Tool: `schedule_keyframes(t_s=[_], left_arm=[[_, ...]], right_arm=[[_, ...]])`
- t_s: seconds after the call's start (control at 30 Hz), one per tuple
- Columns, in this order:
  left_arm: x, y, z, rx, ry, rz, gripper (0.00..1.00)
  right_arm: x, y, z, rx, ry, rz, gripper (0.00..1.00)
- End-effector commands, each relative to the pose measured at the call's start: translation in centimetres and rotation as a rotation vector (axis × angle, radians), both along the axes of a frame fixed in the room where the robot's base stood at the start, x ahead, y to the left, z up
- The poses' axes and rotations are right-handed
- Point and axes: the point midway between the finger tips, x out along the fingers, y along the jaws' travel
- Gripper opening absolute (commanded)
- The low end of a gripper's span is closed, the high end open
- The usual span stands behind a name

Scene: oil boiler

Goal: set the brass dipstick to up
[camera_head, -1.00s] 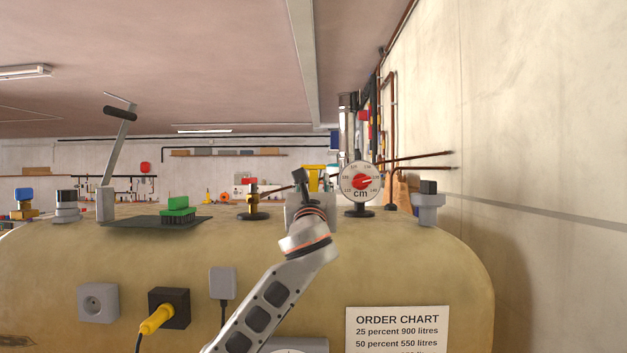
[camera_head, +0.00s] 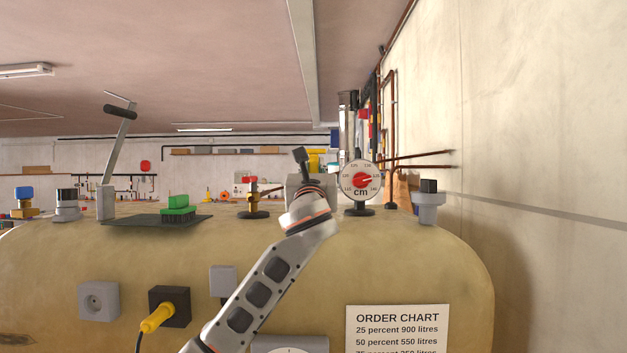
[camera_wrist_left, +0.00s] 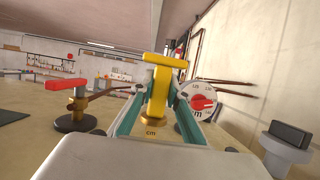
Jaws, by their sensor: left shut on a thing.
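The brass dipstick shows as a yellow T-shaped handle (camera_wrist_left: 164,75) with a round collar below it, upright in the middle of the left wrist view. My left gripper (camera_wrist_left: 160,97) is shut on it, with one teal finger on each side of the stem. In the head view, only a small yellow part of the dipstick (camera_head: 315,161) shows behind my left gripper (camera_head: 307,176). The fingertips and the dipstick's lower end are hidden there by my wrist. My right gripper is not in view.
A round cm dial (camera_head: 361,181) stands close to the right of the dipstick. A red-handled brass valve (camera_head: 252,197) stands to the left, and a grey fitting (camera_head: 428,202) to the right. A green brush (camera_head: 178,209) lies on a dark mat on the tank (camera_head: 440,265).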

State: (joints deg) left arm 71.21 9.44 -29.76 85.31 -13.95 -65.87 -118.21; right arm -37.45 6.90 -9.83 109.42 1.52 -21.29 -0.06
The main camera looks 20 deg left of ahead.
Motion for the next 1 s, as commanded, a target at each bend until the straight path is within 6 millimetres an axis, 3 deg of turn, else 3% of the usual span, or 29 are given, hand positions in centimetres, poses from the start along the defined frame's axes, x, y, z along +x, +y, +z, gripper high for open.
schedule_keyframes(t_s=[0.3, 0.5, 0.7, 1.0], left_arm=[[-0.2, 0.1, 10.2, -0.002, -0.008, 0.002, 0.00], [-0.2, 0.1, 15.5, -0.001, -0.005, 0.002, 0.00], [-0.2, 0.1, 19.1, -0.002, -0.005, 0.002, 0.00], [-0.1, 0.0, 21.1, -0.001, -0.002, 0.001, 0.00]], right_arm=[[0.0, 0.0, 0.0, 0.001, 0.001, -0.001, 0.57], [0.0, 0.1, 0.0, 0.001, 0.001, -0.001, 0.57], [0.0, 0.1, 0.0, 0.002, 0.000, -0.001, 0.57], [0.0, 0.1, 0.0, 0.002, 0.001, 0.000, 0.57]])
